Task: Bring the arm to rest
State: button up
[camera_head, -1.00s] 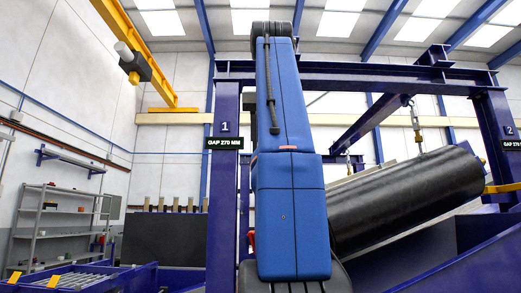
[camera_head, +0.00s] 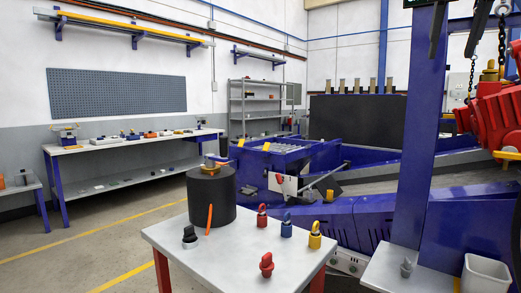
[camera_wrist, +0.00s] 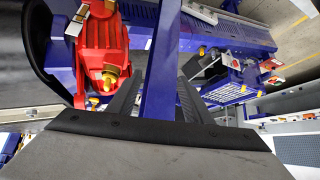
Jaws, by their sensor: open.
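My gripper (camera_wrist: 158,88) is open in the wrist view, with its two dark fingers apart and nothing visible held between them. A blue upright post lies behind the gap between the fingers. A red gearbox-like unit with brass-coloured fittings (camera_wrist: 103,50) is beyond the left finger; whether it touches is not clear, but it looks apart. My blue arm links do not show in the head view. Two dark elongated parts hang at its top right edge, and I cannot tell whether they belong to my gripper.
A small table (camera_head: 222,257) in front bears a black cylinder (camera_head: 211,195), an orange stick, a black knob and several coloured padlock-like pieces. A workbench (camera_head: 130,153) stands at the left wall. A blue post (camera_head: 412,140) and white bin (camera_head: 484,274) are at right. The left floor is clear.

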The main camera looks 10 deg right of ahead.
jog(key=w+a+f+n+y, duration=0.1)
jog(key=a+f, duration=0.3)
jog(key=f, duration=0.5)
jog(key=w+a+f+n+y, duration=0.1)
jog(key=a+f+n, duration=0.15)
jog(key=f, duration=0.65)
jog(key=w+a+f+y, duration=0.1)
jog(key=a+f, duration=0.4)
jog(key=f, duration=0.4)
jog(key=s+a+f+n, duration=0.1)
jog(key=s+a+f, duration=0.2)
jog(key=f, duration=0.8)
jog(key=s+a+f+n+g+y, duration=0.1)
jog(key=s+a+f, duration=0.2)
jog(key=f, duration=0.8)
jog(key=s+a+f+n, duration=0.1)
jog(key=s+a+f, duration=0.3)
jog(key=f, duration=0.7)
jog(key=shift+s+f+n+g+y, duration=0.15)
jog(key=shift+s+n+g+y, duration=0.15)
jog(key=shift+n+y, duration=0.1)
